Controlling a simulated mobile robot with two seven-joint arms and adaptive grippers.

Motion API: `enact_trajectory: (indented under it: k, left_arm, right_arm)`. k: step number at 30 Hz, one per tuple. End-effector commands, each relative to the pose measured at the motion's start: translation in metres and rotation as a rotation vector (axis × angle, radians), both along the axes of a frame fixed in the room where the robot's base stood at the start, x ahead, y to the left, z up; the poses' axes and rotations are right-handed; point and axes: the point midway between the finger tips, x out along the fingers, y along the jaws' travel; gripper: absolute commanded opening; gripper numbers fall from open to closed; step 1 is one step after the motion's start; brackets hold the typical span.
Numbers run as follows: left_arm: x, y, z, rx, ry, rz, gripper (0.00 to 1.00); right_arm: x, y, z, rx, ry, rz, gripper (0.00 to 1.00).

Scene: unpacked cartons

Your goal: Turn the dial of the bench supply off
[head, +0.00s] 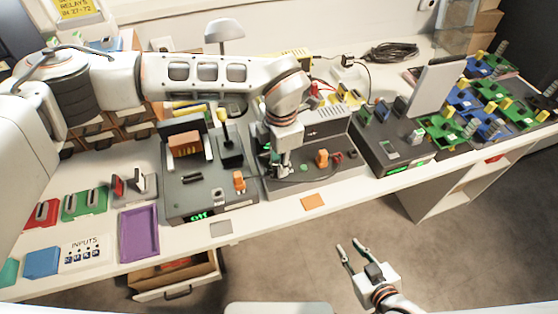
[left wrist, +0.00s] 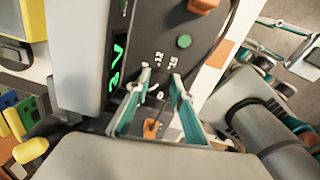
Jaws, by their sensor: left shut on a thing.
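The bench supply (head: 320,128) is a grey box on the bench, with a dark sloping front panel. Its panel also shows in the left wrist view (left wrist: 152,35), with a green lit display (left wrist: 115,68), a green button (left wrist: 184,41) and white markings. My left gripper (head: 283,170) reaches down to the panel's left part; in the left wrist view its teal fingers (left wrist: 160,88) are closed in on the dial beside the markings. The fingers hide most of the dial, so its setting cannot be read. My right gripper (head: 355,250) is open and empty, over the floor in front of the bench.
An orange knob (head: 321,158) sits right of my left gripper on the panel. A dark unit with a green "off" display (head: 198,216) stands to the left, another dark unit (head: 392,145) to the right. A purple tray (head: 139,234) and an orange card (head: 313,202) lie near the front edge.

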Motion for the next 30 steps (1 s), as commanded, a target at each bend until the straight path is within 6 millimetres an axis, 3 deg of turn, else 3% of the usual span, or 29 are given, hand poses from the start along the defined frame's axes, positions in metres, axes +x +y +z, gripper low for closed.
enact_trajectory:
  k: [18, 30]
  left_arm:
    - [0.0012, -0.0001, 0.0002, 0.001, 0.0, 0.573, 0.01]
    - [0.0018, -0.0001, 0.0001, 0.0, 0.0, 0.822, 0.01]
  right_arm:
    - [-0.0014, -0.0004, -0.0004, -0.002, 0.006, 0.001, 0.26]
    - [-0.0011, -0.0004, 0.0012, -0.002, 0.004, 0.0, 0.26]
